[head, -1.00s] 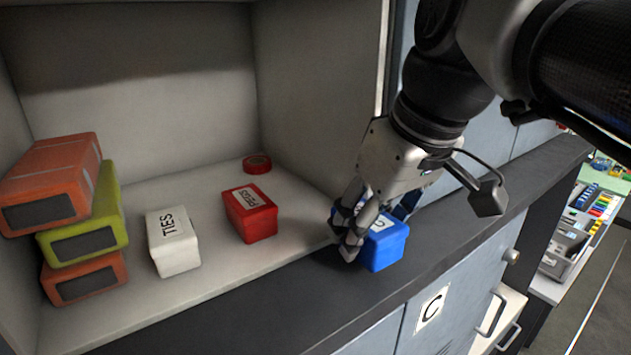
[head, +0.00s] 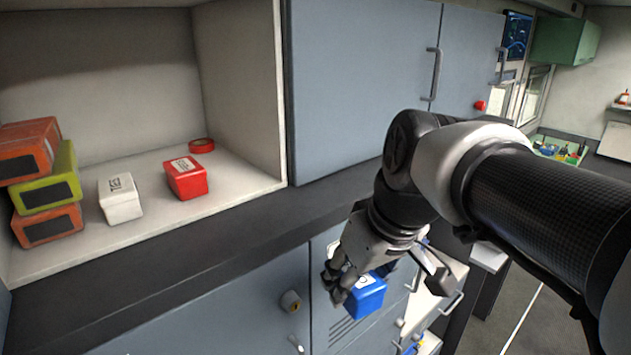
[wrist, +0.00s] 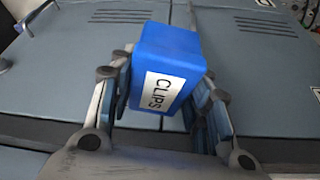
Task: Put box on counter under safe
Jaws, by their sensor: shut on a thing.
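A blue box (head: 366,297) with a white label is in my gripper (head: 350,283), in front of the grey cabinet doors and below the level of the dark counter (head: 245,222). In the wrist view the blue box (wrist: 168,65) reads "CLIPS" and sits between both fingers of my gripper (wrist: 165,105). My gripper is shut on it, and the box is clear of the counter. No safe can be made out for certain in these views.
An open shelf holds a red box (head: 186,178), a white box (head: 120,199), a red tape roll (head: 202,145) and stacked orange and green boxes (head: 48,190). The dark counter in front is bare. Blue-grey cabinets (head: 360,80) rise behind it.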

